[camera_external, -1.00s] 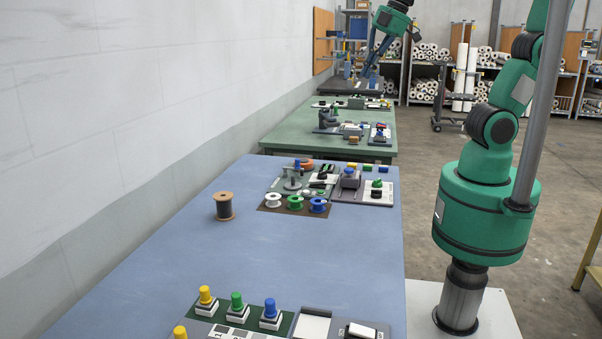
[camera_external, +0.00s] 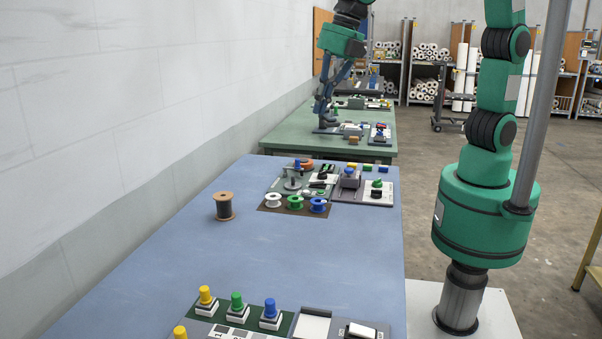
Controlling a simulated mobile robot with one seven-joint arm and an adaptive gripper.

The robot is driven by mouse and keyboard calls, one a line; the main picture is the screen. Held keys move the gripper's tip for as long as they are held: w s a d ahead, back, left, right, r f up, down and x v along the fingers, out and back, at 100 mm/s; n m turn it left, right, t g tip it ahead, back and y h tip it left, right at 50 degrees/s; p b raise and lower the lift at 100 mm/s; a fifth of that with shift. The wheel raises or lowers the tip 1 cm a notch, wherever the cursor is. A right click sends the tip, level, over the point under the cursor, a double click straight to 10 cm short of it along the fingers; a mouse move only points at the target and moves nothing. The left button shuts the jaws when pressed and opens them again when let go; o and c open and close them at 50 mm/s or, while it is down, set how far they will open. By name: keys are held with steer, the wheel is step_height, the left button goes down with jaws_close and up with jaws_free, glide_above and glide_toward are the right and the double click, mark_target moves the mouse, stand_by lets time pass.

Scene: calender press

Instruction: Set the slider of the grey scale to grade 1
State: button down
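My gripper (camera_external: 323,120) is small and far off, at the left part of the green table. Its fingers point down in front of or over a dark grey device (camera_external: 329,130) there, which they partly hide. I cannot tell whether they touch it, or whether they are open or shut. I cannot clearly make out the grey scale or its slider. A strip of light and dark patches with a faint digit (camera_external: 240,332) is cut off by the bottom edge on the blue table; I cannot tell whether it is the grey scale.
The blue table (camera_external: 290,240) in front has a dark spool (camera_external: 223,206), coloured spools, and yellow, green and blue knobs. Its middle is clear. A wall stands left.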

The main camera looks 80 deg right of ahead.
steer(key=s+a+f+n, duration=0.1)
steer(key=a+f+n, duration=0.35)
steer(key=a, duration=0.65)
steer(key=s+a+f+n, duration=0.2)
steer(key=a+f+n, duration=0.3)
steer(key=a, duration=0.6)
steer(key=s+a+f+n, duration=0.3)
steer(key=s+a+f, duration=0.2)
steer(key=a+f, duration=0.2)
steer(key=s+a+f+n+b, duration=0.1)
steer(key=s+a+f+n, duration=0.2)
steer(key=a, duration=0.7)
step_height(320, 180, down, 4)
steer(key=s, duration=0.2)
steer(key=shift+s+a+f+g+h, duration=0.15)
steer(key=shift+s+a+g+h, duration=0.15)
steer(key=shift+s+a+h, duration=0.1)
steer(key=shift+f, duration=0.1)
steer(key=b+x, duration=0.2)
steer(key=x, duration=0.8)
steer(key=shift+f+b, duration=0.2)
steer(key=shift+b, duration=0.1)
steer(key=shift+w+r, duration=0.2)
steer(key=shift+w, duration=1.05)
steer(key=shift+w+b, duration=0.35)
steer(key=shift+w, duration=0.4)
